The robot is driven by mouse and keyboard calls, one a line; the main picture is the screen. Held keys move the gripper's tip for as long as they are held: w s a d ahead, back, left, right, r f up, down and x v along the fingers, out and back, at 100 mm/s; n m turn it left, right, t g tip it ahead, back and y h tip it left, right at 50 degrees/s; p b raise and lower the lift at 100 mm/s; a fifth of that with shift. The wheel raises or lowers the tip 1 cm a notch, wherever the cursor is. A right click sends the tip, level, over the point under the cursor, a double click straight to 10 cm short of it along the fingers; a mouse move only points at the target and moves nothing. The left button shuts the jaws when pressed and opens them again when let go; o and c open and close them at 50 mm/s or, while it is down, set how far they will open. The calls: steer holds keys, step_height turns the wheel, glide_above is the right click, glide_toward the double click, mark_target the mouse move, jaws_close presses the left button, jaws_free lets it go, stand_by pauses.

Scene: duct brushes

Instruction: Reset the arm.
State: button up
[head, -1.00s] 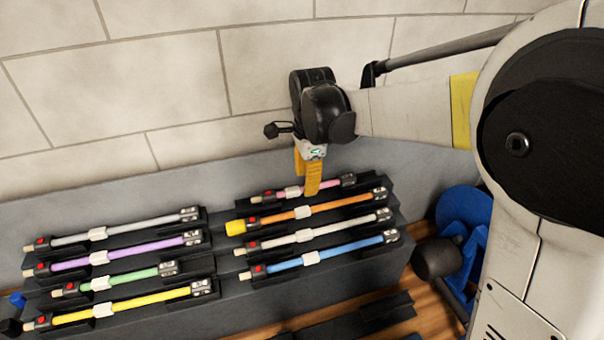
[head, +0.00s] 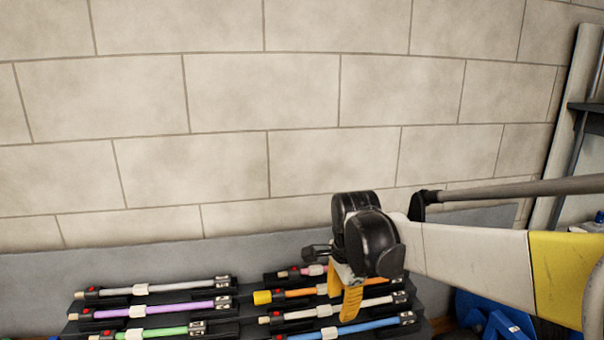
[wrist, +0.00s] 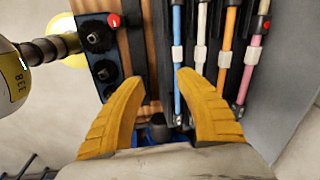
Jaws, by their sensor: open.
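My gripper (head: 345,290) has yellow fingers and hangs in front of the right-hand group of brushes in the head view. In the wrist view its two fingers (wrist: 160,85) are spread wide with nothing between them. Beyond them lie a blue-rod brush (wrist: 177,60), an orange one (wrist: 225,65), a white one (wrist: 200,60) and a pink one (wrist: 247,70), all in their holders. The gripper hides part of the pink, orange and white brushes in the head view.
A left group holds white (head: 150,288), purple (head: 155,309) and green (head: 150,332) brushes on the dark rack. A tiled wall (head: 260,110) stands behind. Blue equipment (head: 490,318) sits at the lower right. The wrist view shows a metal rod (wrist: 50,48) at left.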

steer(key=s+d+f+n+t+b, duration=0.2)
steer(key=s+d+f+n+b, duration=0.3)
steer(key=s+f+n+b, duration=0.2)
steer(key=s+d+f+n+t+b, duration=0.3)
steer(key=s+d+f+n+b, duration=0.2)
steer(key=s+f+b, duration=0.5)
steer(key=shift+s+d+f+n+b, duration=0.2)
steer(key=shift+s+f+n+b, duration=0.15)
steer(key=shift+s+n+b, duration=0.55)
steer(key=shift+w+n, duration=0.3)
